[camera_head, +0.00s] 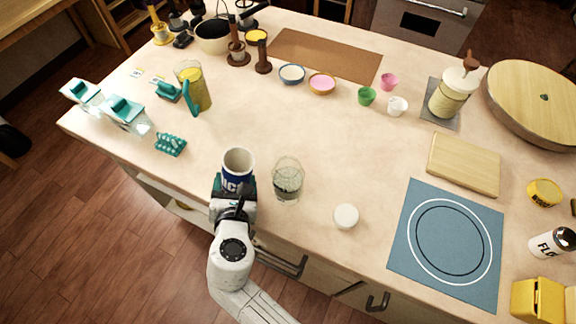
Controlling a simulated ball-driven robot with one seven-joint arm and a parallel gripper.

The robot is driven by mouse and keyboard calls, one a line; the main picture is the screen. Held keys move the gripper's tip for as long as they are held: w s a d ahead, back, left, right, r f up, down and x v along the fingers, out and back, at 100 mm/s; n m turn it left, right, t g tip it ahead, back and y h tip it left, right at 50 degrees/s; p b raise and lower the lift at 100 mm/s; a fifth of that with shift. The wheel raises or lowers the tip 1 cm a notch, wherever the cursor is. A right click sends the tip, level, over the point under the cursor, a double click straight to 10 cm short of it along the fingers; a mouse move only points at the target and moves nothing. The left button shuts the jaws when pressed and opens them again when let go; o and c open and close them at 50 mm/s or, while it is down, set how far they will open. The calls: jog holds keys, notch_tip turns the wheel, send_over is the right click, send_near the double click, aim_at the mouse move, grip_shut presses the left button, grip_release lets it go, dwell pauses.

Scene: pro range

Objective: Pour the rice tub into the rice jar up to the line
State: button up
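The rice tub (239,164) is a white-rimmed cup with a blue label, partly lettered. It stands roughly upright at the near left of the counter. My gripper (235,188) is around its near side and appears shut on it; the fingers are mostly hidden by the tub and my wrist. The rice jar (288,178) is a clear glass jar just right of the tub, upright on the counter. Its mouth looks open. I cannot make out the line or a rice level in it. A round white lid (346,216) lies to the right of the jar.
A teal rack (171,144) and a yellow pitcher (197,90) with a teal handle stand to the left. A blue mat (447,243) with a ring lies at right. Small bowls (292,74) and cups stand farther back. The counter's middle is clear.

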aim_at(229, 176)
jog(key=shift+d+m+y, duration=0.1)
jog(key=shift+m+y, duration=0.4)
jog(key=shift+d+r+m+y, duration=0.2)
jog(key=shift+r+m+y, duration=0.2)
jog(key=shift+r+m, duration=0.2)
jog(key=shift+d+r+m+y, duration=0.15)
jog(key=shift+r+m+y, duration=0.25)
jog(key=shift+r+m, duration=0.15)
jog(key=shift+a+r+m+y, duration=0.3)
jog(key=shift+r+m+y, duration=0.2)
jog(key=shift+r+m, duration=0.4)
jog(key=shift+a+r+m+b, duration=0.2)
jog(key=shift+r+m+b, duration=0.25)
jog(key=shift+b, duration=0.3)
jog(key=shift+a+r+m+y+b, duration=0.2)
jog(key=shift+r+m+y+b, duration=0.9)
jog(key=shift+r+b, duration=0.45)
dwell(3.1)
